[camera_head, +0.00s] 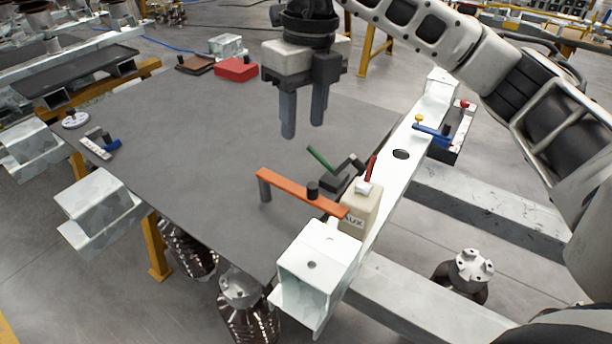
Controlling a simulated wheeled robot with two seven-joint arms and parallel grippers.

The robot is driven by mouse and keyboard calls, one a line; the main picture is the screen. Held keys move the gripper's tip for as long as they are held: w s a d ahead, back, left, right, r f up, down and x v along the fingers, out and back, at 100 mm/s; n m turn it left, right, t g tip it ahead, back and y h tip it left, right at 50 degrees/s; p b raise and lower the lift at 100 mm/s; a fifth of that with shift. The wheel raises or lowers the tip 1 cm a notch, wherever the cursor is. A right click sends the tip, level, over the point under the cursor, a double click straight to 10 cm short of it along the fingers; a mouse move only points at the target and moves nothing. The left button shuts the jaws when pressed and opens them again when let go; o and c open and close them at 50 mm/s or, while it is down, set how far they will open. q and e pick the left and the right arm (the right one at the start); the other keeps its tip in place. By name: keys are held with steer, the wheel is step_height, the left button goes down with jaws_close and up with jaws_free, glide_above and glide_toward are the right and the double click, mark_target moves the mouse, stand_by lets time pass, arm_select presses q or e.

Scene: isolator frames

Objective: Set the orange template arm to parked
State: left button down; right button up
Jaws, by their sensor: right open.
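The orange template arm (290,187) is a flat bar above the grey table near its front right edge. It runs from upper left to lower right, with a black knob (313,189) on top and a grey post (265,190) under its left end. Its right end reaches the beige AUX box (361,207); whether they touch I cannot tell. My right gripper (303,128) points down above and behind the orange arm, apart from it. Its two grey fingers are open with nothing between them. My left gripper is not in view. No parked marking is readable.
A green handle (319,158) and a red lever (371,169) stand close behind the orange arm. A red box (236,69) lies at the back. The grey table's (190,150) middle is clear.

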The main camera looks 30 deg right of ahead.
mark_target(313, 185)
steer(key=shift+h, duration=0.5)
steer(key=f, duration=0.5)
steer(key=d+f, duration=0.1)
steer(key=f, duration=0.4)
steer(key=d+f, duration=0.1)
steer(key=f, duration=0.4)
steer(key=shift+w+p, duration=0.2)
steer(key=shift+p, duration=0.15)
jaws_close()
steer(key=shift+m, duration=0.3)
